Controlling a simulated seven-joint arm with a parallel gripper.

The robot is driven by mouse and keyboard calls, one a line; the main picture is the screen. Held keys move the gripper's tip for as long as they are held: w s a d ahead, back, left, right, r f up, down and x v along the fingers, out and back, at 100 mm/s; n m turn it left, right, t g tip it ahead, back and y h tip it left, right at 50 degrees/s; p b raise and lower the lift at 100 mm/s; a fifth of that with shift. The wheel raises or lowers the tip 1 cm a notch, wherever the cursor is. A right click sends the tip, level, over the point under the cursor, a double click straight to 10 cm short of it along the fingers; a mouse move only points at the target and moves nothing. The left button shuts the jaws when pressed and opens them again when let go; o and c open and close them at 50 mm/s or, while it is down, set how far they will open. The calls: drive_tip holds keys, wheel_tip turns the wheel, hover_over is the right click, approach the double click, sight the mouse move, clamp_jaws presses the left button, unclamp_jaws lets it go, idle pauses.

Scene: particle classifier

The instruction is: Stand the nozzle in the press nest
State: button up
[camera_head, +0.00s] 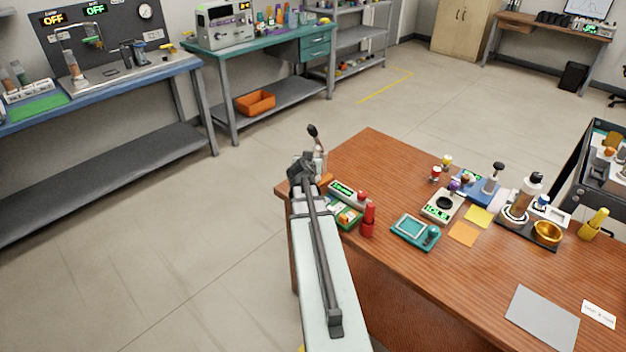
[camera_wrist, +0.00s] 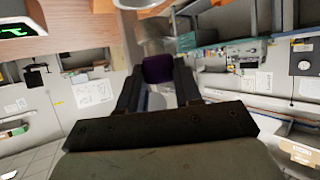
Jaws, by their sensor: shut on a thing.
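My gripper (camera_wrist: 158,62) is shut on a dark purple piece (camera_wrist: 158,70), which I take to be the nozzle; it shows between the fingertips in the wrist view. Its lower part and tilt cannot be made out. In the head view my gripper (camera_head: 306,163) is at the table's far left corner, and my arm hides what it holds. A black knob on a stem (camera_head: 313,131) and a pale upright part (camera_head: 320,160) show just behind it; they may belong to the press. The nest itself is not clearly visible.
The wooden table (camera_head: 390,165) holds a green-lit display box (camera_head: 343,189), a red bottle (camera_head: 368,220) and a teal tray (camera_head: 412,229) close to my arm. A scale (camera_head: 441,205) and a blue-based device (camera_head: 485,190) stand farther right. Open floor lies left of the table.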

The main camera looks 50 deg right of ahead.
drive_tip(key=shift+s+d+f, duration=0.15)
drive_tip(key=shift+s+f, duration=0.1)
drive_tip(key=shift+f, duration=1.3)
drive_tip(key=shift+f, duration=0.2)
drive_tip(key=o, duration=1.1)
drive_tip(key=shift+r, duration=0.1)
drive_tip(key=shift+r, duration=0.15)
drive_tip(key=v, duration=0.7)
drive_tip(key=shift+s+a, duration=0.1)
drive_tip(key=shift+a, duration=0.15)
